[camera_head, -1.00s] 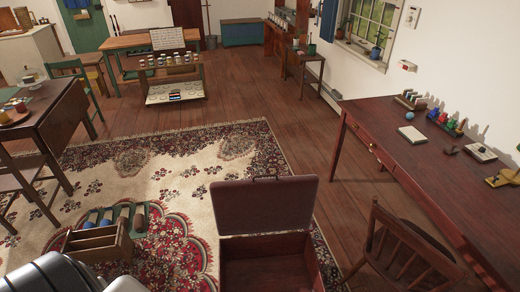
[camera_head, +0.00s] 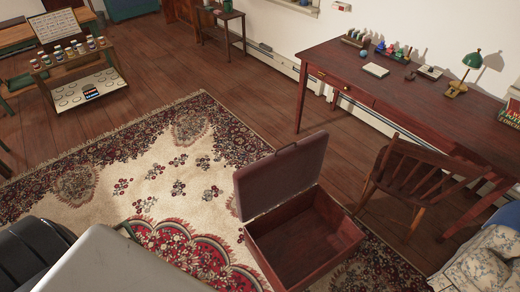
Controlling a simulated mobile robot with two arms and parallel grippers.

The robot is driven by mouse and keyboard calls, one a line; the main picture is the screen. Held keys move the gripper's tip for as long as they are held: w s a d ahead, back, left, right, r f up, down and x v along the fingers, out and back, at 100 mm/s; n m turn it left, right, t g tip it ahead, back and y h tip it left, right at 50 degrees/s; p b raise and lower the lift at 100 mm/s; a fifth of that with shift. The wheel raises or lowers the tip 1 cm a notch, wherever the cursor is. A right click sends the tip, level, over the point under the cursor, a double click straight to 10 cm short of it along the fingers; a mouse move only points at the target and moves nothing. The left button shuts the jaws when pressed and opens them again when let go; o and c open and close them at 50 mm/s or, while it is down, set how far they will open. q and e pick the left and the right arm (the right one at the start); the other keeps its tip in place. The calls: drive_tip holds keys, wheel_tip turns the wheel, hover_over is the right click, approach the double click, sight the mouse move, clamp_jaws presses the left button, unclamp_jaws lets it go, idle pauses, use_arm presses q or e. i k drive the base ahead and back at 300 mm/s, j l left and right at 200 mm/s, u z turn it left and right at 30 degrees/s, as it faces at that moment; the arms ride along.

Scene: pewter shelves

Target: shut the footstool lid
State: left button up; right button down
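The footstool is an open reddish-brown box (camera_head: 347,240) standing on the patterned rug, in the lower middle of the head view. Its lid (camera_head: 282,178) stands raised, close to upright, along the box's far left side, with a small handle on its top edge. The inside of the box shows and looks empty. Neither of my grippers is in view. Grey and black parts at the lower left look like my own body.
A wooden chair (camera_head: 414,178) stands to the right of the footstool, by a long red-brown desk (camera_head: 400,92). A floral upholstered seat (camera_head: 487,262) is at the lower right. The rug (camera_head: 110,182) left of the footstool is clear.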

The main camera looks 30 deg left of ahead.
sight(259, 186)
drive_tip(key=j+z, duration=0.2)
drive_tip(key=j, duration=0.5)
drive_tip(key=j+z, duration=0.2)
drive_tip(key=j, duration=0.5)
drive_tip(key=i+j+z, duration=0.1)
drive_tip(key=j, duration=0.25)
drive_tip(key=i+j+z, duration=0.15)
drive_tip(key=j, duration=0.25)
drive_tip(key=i+j+z, duration=0.1)
drive_tip(key=j, duration=0.25)
drive_tip(key=i+j+z, duration=0.15)
drive_tip(key=j, duration=0.3)
drive_tip(key=i+j+z, duration=0.1)
drive_tip(key=j, duration=0.3)
drive_tip(key=i, duration=0.1)
